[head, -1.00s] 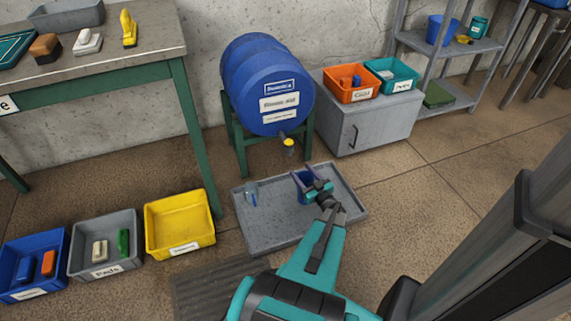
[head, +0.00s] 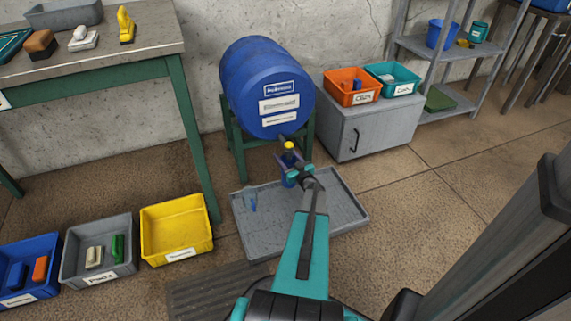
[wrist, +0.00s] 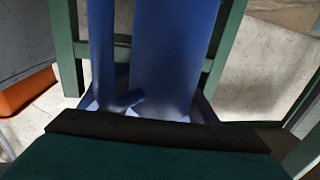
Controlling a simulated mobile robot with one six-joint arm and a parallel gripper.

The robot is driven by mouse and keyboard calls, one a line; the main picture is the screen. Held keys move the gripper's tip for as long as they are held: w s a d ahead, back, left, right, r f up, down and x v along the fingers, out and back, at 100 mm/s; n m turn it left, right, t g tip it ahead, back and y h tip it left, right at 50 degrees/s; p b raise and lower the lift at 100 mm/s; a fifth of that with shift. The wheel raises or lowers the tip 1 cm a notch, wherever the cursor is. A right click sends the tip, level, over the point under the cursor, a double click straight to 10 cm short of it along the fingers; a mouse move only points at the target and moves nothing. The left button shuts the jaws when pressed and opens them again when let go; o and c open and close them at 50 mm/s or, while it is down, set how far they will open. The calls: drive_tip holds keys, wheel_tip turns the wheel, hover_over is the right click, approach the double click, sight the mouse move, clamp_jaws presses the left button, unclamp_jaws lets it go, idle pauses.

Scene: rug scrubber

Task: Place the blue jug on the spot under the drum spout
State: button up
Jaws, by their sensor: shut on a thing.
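The blue drum (head: 266,85) lies on its side on a green stand, its yellow-tipped spout (head: 289,146) pointing down at the front. The grey tray (head: 262,238) lies on the floor below. My gripper (head: 294,172) is shut on the blue jug (head: 287,181), just below the spout in the head view and over the tray's back part. My arm partly hides the jug, and I cannot tell if its base touches the tray. In the wrist view the blue jug (wrist: 172,60) fills the middle, close in front of the gripper (wrist: 160,125).
A small blue item (head: 250,199) stands on the tray's left. Yellow (head: 176,228), grey (head: 98,250) and blue (head: 28,270) bins stand on the floor at left. A grey cabinet (head: 372,125) stands right of the drum. A workbench (head: 100,62) is at upper left.

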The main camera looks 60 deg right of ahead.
sight(285, 161)
drive_tip(key=shift+f+b, duration=1)
drive_tip(key=shift+f, duration=0.85)
drive_tip(key=o, duration=1.4)
drive_tip(key=shift+s+a+r, duration=0.2)
drive_tip(key=shift+s+a, duration=0.15)
drive_tip(key=shift+s, duration=0.2)
drive_tip(key=p+v, duration=0.3)
drive_tip(key=v, duration=0.7)
drive_tip(key=shift+s+a+f, duration=0.1)
drive_tip(key=shift+s, duration=0.3)
